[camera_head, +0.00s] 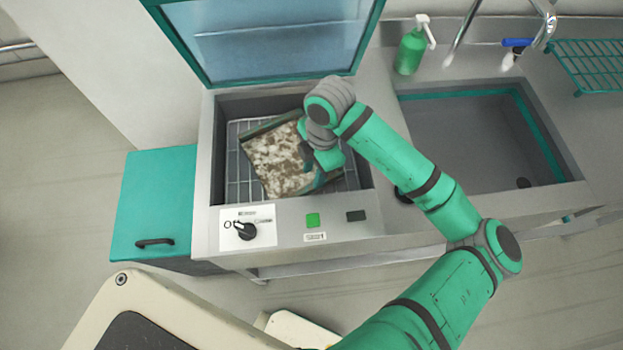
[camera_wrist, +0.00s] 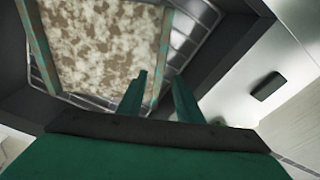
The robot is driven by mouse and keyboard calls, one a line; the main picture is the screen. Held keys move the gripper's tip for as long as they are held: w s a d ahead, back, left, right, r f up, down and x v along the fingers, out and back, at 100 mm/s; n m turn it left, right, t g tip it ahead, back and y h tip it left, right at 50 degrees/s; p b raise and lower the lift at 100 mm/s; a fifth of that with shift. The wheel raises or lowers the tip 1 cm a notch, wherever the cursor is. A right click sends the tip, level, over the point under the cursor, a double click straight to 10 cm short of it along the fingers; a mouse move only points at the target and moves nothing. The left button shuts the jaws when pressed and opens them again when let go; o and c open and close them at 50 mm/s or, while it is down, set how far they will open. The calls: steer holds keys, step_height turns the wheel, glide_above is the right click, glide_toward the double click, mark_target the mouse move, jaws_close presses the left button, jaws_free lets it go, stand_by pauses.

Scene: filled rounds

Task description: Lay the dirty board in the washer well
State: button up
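The dirty board (camera_head: 278,160), a square with brown and white grime and green strips along its edges, is inside the washer well (camera_head: 238,185). It lies turned at an angle over the wire rack and also fills the upper left of the wrist view (camera_wrist: 100,45). My gripper (camera_head: 312,172) is at the board's right edge, partly hidden by my wrist in the head view. In the wrist view its two green fingers (camera_wrist: 161,80) stand apart with a gap, and the board's edge strip shows between and beyond them. Contact cannot be made out.
The washer's glass lid (camera_head: 270,40) stands open behind the well. The front panel has a knob (camera_head: 245,231) and a green button (camera_head: 313,220). A sink (camera_head: 470,140), a green soap bottle (camera_head: 410,52) and a green rack (camera_head: 595,65) are at the right.

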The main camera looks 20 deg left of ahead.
step_height(320, 180, up, 6)
steer(key=shift+w+d, duration=0.25)
stand_by(0.5)
